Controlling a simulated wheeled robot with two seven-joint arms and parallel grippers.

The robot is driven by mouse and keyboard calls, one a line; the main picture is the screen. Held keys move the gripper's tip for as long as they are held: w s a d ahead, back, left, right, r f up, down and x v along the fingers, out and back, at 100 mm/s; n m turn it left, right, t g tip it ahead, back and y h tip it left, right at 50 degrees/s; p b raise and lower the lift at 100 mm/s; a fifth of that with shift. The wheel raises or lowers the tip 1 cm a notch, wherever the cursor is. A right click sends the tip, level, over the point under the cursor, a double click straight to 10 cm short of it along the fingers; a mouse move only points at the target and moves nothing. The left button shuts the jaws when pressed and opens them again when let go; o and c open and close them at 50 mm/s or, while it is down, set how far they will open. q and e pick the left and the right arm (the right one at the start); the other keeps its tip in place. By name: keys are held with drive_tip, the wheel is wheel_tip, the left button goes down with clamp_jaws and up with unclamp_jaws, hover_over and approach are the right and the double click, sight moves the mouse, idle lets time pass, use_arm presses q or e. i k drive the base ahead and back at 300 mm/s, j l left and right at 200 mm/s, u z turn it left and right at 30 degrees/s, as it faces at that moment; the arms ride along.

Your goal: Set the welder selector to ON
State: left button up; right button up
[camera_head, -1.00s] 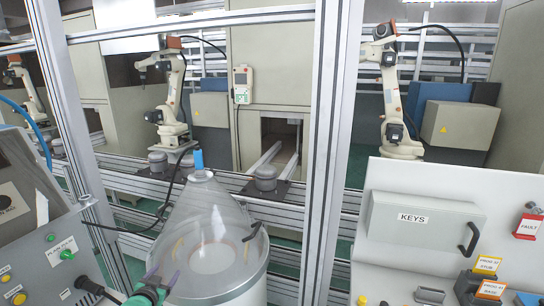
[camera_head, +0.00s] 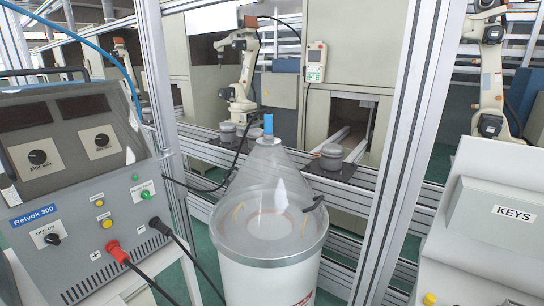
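The welder (camera_head: 75,200) is a grey cabinet labelled "Relvok 300" at the left. Its small black selector knob (camera_head: 52,239) sits on a white plate at the lower left of the front. The plate's lettering is too small to read surely, so I cannot tell the knob's setting. Two larger black dials (camera_head: 39,157) (camera_head: 102,140) are on the sloped upper panel. Neither of my grippers can be made out in this view.
A red plug (camera_head: 117,250) and a black plug (camera_head: 158,225) with cables stick out of the welder's front. A wire drum with a clear cone (camera_head: 268,210) stands to its right. A "KEYS" box (camera_head: 500,205) is at the far right. Metal framing (camera_head: 405,150) stands behind.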

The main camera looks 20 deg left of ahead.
sight(52, 239)
drive_tip(key=u, duration=2.1)
